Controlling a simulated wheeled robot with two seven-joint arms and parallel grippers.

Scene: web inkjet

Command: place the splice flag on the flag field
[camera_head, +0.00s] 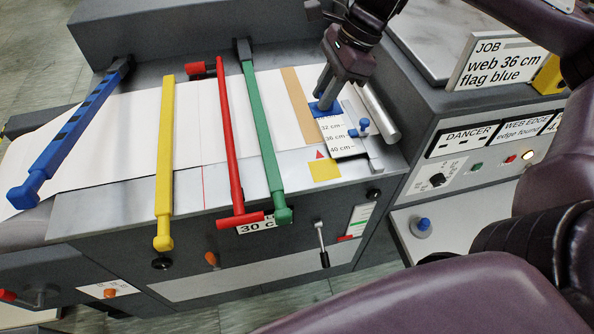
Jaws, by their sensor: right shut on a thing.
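My right gripper (326,98) reaches down from the top and is shut on a small blue piece (322,107). The blue piece is at the upper end of a white scale plate (342,144) marked 32, 36 and 40 cm; its shape is partly hidden by the fingers. I cannot tell whether it is the splice flag or part of the scale. A yellow square (325,171) with a small red triangle above it lies on the grey table edge below the scale. No flag field is clearly labelled. My left gripper is not in view.
Blue (72,132), yellow (164,160), red (230,150) and green (264,140) bars lie across the white web (110,140). A blue knob (361,128) stands right of the scale. A job card (497,62) reads web 36 cm, flag blue. A control panel (470,160) is at right.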

